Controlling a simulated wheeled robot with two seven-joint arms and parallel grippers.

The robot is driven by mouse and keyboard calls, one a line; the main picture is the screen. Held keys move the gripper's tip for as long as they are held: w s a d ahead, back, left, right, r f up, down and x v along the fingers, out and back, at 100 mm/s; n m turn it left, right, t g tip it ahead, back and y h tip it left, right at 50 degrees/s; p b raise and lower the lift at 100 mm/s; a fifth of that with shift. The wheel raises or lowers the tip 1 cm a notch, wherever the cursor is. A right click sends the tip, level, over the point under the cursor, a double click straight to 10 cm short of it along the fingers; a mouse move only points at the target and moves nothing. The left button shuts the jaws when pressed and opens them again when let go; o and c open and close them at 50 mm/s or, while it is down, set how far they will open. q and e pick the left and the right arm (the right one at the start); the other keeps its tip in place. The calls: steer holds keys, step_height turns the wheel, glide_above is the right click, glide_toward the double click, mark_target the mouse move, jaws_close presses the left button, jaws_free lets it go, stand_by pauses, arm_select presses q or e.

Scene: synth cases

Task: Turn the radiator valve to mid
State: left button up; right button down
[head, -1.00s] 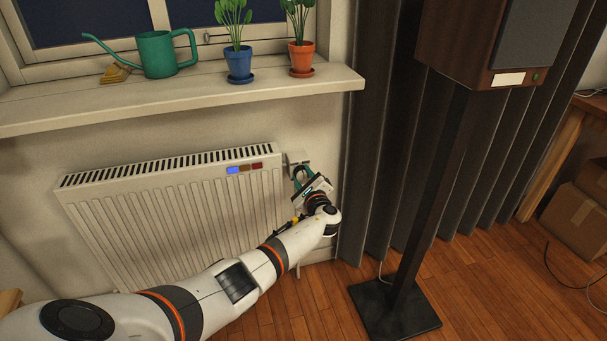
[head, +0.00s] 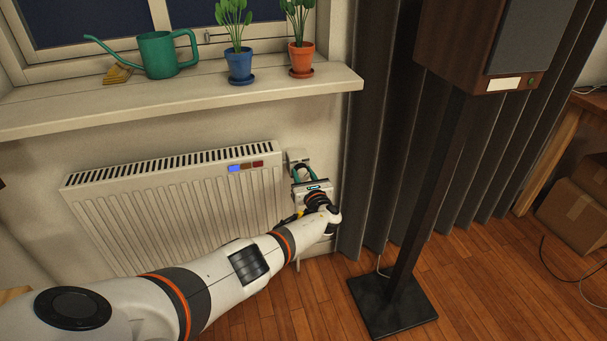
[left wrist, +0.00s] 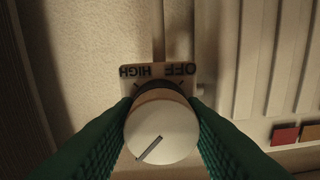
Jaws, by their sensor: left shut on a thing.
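The radiator valve's white round knob (left wrist: 160,135) shows in the left wrist view, with a dark pointer line slanting to the lower left. Behind it is a label plate (left wrist: 158,72) with HIGH at left and OFF at right, both upside down; any mid mark is not readable. My left gripper (head: 303,174) is at the valve (head: 298,157), right of the radiator (head: 180,205). Its green fingers are shut on the knob, one on each side. In the head view the gripper mostly hides the knob. My right gripper is not in view.
Above is a windowsill (head: 180,98) with a green watering can (head: 158,55), a blue pot (head: 240,65) and an orange pot (head: 301,57). Dark curtains (head: 365,150) and a speaker stand (head: 425,190) are to the right. Blue, brown and red patches (head: 245,167) mark the radiator.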

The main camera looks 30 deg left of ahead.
mark_target(304, 177)
arm_select(q)
steer(key=shift+f+m, duration=0.1)
steer(key=shift+m, duration=0.2)
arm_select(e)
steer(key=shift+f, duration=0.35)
arm_select(q)
steer(key=o, duration=1)
steer(key=shift+d, duration=0.1)
steer(key=shift+s+d, duration=0.1)
steer(key=shift+s, duration=0.05)
steer(key=p+v, duration=0.2)
steer(key=v, duration=0.2)
steer(key=shift+p, duration=0.4)
steer(key=p+v, duration=0.2)
steer(key=v, duration=0.5)
steer(key=shift+s+d, duration=0.2)
steer(key=shift+d, duration=0.1)
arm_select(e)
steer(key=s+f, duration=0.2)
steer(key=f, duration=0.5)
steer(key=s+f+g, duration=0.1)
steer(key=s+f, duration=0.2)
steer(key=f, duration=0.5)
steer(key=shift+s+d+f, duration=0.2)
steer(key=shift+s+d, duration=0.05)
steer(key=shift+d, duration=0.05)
